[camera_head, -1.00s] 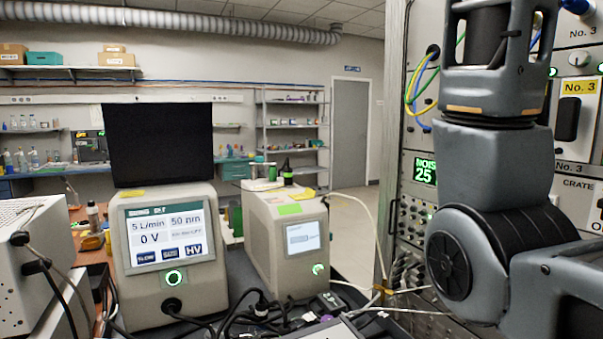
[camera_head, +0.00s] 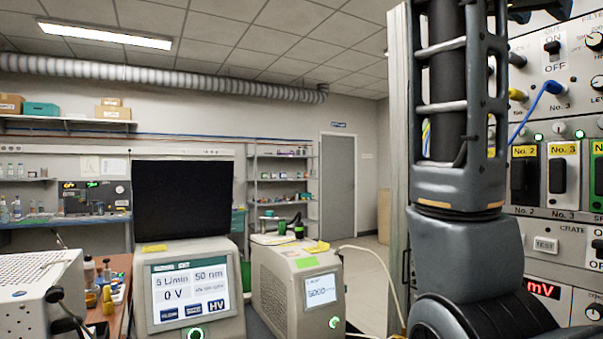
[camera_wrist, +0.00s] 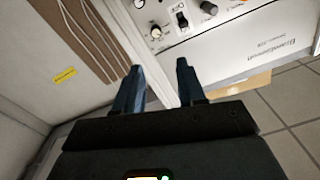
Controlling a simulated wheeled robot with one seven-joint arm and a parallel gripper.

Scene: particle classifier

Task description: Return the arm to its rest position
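My gripper (camera_wrist: 159,82) shows in the wrist view, with two dark blue fingers standing apart and nothing between them. It faces a pale panel with knobs and a switch (camera_wrist: 190,20), at a slant. I cannot tell how far the fingers are from the panel. In the head view my grey arm (camera_head: 458,200) stands upright at the right, in front of the instrument rack. The gripper itself is not visible in the head view.
The instrument rack (camera_head: 545,245) with switches and cables fills the right side. Two beige instruments with screens (camera_head: 192,250) (camera_head: 300,262) stand at the centre. A pale box (camera_head: 38,290) is at the lower left. Tiled floor (camera_wrist: 290,110) shows in the wrist view.

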